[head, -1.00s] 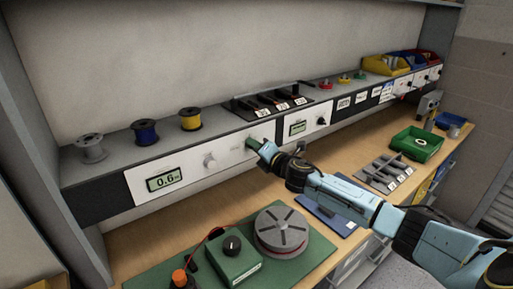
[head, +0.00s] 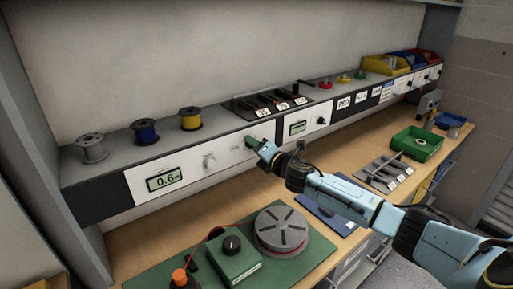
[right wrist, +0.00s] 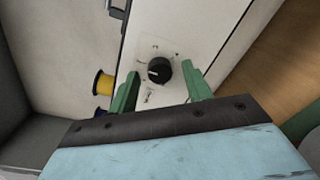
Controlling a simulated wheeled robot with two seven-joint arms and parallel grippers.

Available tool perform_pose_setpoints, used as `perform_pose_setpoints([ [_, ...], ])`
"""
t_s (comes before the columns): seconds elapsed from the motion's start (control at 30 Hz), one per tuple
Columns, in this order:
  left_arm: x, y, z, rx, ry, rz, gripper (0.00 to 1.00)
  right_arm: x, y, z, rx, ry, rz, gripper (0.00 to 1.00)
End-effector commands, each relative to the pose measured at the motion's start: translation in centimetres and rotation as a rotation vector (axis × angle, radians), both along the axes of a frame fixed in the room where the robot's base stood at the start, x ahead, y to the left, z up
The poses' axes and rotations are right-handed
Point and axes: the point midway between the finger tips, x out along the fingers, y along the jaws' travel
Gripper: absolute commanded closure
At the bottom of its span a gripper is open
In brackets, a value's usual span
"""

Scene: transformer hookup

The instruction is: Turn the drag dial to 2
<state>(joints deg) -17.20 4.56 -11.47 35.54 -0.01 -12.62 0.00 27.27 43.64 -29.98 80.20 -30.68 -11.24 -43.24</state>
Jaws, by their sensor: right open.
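A black dial knob (right wrist: 159,70) with a light pointer mark sits on a white panel with small markings around it, too blurred to read. I take it to be the drag dial. My right gripper (right wrist: 160,78) is open, its green fingers on either side of the knob in the right wrist view; I cannot tell if they touch it. In the head view my right gripper (head: 256,146) is at the front of the shelf panel and hides the knob. My left gripper is not in view.
On the panel are a display (head: 164,179) reading 0.6 and a pale knob (head: 209,161). Spools (head: 146,132) stand on the shelf above. Below are a green box with a black knob (head: 233,245), a grey round plate (head: 282,228) and a green tray (head: 416,143).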

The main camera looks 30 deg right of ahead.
Motion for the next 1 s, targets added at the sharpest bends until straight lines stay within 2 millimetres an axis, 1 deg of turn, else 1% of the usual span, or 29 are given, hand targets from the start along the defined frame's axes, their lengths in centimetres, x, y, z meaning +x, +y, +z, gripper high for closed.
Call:
perform_pose_setpoints([
  [0.13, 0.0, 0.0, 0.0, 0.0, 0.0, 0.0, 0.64, -0.3, 0.0, 0.0, 0.0, 0.0, 0.0, 0.51],
  [0.27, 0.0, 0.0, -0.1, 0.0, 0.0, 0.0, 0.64, -1.4, -0.2, 0.0, -0.001, 0.001, -0.001, 0.51],
  [0.37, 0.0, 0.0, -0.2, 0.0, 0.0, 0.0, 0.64, -2.8, -0.2, 0.0, -0.003, 0.002, 0.002, 0.51],
  [0.7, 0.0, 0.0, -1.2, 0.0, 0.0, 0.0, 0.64, -8.6, -0.4, 0.2, -0.002, 0.004, 0.002, 0.51],
  [0.9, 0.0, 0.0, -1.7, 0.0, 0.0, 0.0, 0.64, -11.3, -0.5, 0.4, -0.001, 0.002, 0.002, 0.51],
  [1.0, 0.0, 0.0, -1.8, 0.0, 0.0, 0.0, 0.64, -12.2, -0.6, 0.4, 0.0, 0.003, 0.001, 0.51],
])
